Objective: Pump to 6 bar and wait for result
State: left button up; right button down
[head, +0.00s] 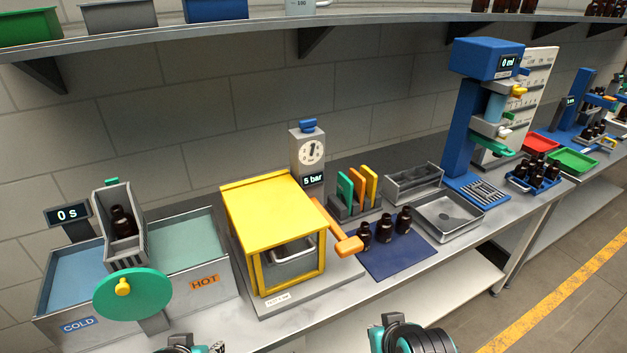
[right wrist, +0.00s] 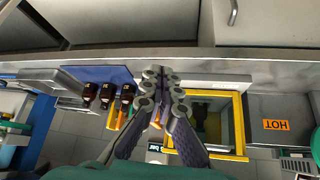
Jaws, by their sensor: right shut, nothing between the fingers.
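The yellow pressure box (head: 265,210) stands mid-bench, with a clear-walled chamber in its front. Behind it, a grey gauge post (head: 308,150) has a round dial and a display (head: 313,180) reading "5 bar". The orange pump lever (head: 348,246) slants down to the right beside the box, its grip low near the blue mat. My right gripper (right wrist: 160,75) is shut and empty in the right wrist view, apart from the lever in the head view. My left gripper (head: 188,347) shows only partly at the bottom edge; its fingers are unclear.
Three amber bottles (head: 384,231) stand on a blue mat (head: 400,258) right of the lever. The cold and hot baths (head: 190,270), with a green wheel (head: 132,294) and a timer at "0 s" (head: 67,215), are at left. A metal tray (head: 447,218) lies farther right.

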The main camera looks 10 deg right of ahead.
dwell(0.5)
notch_tip(320, 180, up, 12)
jog(key=m+t+y+p, duration=0.1)
jog(key=m+y+p, duration=0.3)
jog(key=p, duration=1)
send_over(343, 238)
jog(key=s+d, duration=0.2)
jog(key=s, duration=0.1)
jog(key=shift+a+r, duration=0.15)
notch_tip(343, 238, down, 9)
jog(key=b, duration=0.7)
jog(key=shift+r, duration=0.1)
jog(key=shift+f+b, duration=0.4)
jog(key=shift+b, duration=0.1)
